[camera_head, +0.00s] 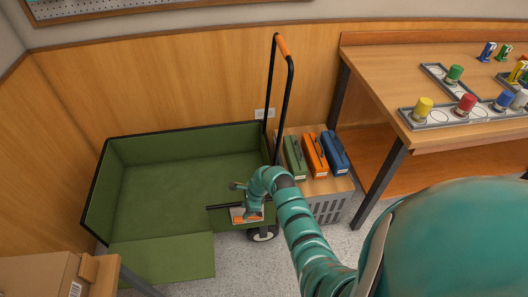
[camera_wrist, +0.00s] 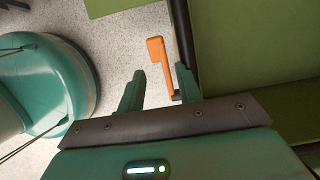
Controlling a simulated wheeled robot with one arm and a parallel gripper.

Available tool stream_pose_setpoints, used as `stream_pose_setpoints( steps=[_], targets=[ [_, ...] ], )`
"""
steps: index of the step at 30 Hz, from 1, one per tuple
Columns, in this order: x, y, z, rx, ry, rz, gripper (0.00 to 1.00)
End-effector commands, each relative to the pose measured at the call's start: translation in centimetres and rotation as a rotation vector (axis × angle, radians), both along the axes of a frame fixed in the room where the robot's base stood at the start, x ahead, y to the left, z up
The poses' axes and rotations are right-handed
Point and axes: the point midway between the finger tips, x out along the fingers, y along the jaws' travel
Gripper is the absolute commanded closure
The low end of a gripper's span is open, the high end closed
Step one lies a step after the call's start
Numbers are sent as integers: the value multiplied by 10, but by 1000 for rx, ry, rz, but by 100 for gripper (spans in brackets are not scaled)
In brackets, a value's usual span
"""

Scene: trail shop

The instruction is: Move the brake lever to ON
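The brake lever (camera_wrist: 156,52) is orange and shows in the wrist view, beside the dark edge of the green cart (camera_wrist: 237,50). My gripper (camera_wrist: 160,70) is open, its two teal fingers apart. The lever's shaft runs between the fingertips, nearer the right finger, and its wide end reaches past them. I cannot tell whether either finger touches it. In the head view the green cart (camera_head: 170,190) stands at the left, and my gripper (camera_head: 250,208) is at its right side, by a small orange and white plate (camera_head: 238,216). The ON mark is not readable.
The cart's black handle (camera_head: 290,95) rises behind my arm. A grey crate (camera_head: 328,206) with green, orange and blue cases stands right of it. A wooden table (camera_head: 450,75) with trays of coloured items is at the right. Cardboard boxes (camera_head: 45,278) are at lower left.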

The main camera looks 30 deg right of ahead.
Motion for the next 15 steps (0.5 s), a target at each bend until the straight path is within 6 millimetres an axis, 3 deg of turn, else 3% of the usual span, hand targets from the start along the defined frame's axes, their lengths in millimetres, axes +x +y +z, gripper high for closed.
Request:
stream_pose_setpoints(
  steps=[3, 6, 15],
  targets=[
    [-3, -3, -6, 34, -13, 8, 65],
    [-4, -9, 22, 36, -15, 8, 65],
    [-11, -30, 71, 35, -12, 6, 65]
  ],
)
